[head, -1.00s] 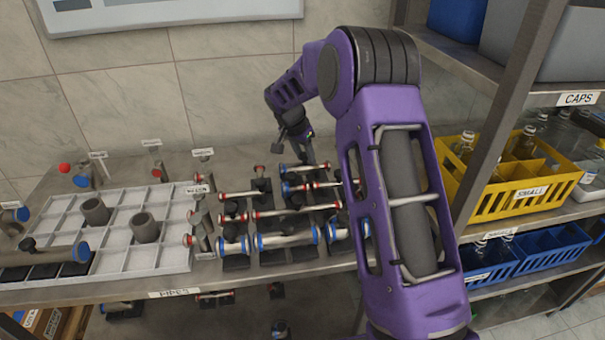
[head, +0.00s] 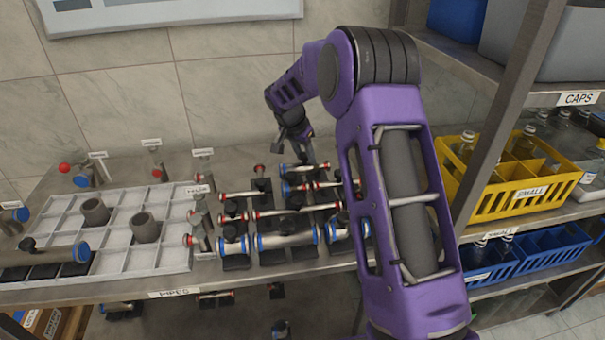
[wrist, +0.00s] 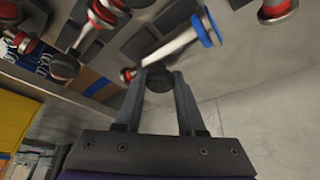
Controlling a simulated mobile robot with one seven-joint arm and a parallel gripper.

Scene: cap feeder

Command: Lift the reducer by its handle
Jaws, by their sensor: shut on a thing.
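The reducer (wrist: 170,48) shows in the wrist view as a pale pipe with a wide blue flange at one end and a smaller red flange at the other. Its dark round handle (wrist: 159,80) is between the fingertips of my gripper (wrist: 160,76), which is shut on it. In the head view my gripper (head: 304,156) is small, at the back of the rows of pipes. There the reducer is hard to pick out from its neighbours. I cannot tell whether it is clear of its stand.
Several red- and blue-flanged pipes (head: 283,239) lie on dark stands close around my gripper. A white compartment tray (head: 118,256) with grey cylinders is at left. A shelf with a yellow crate (head: 480,208) and a blue crate (head: 545,258) is at right. The tiled wall is behind.

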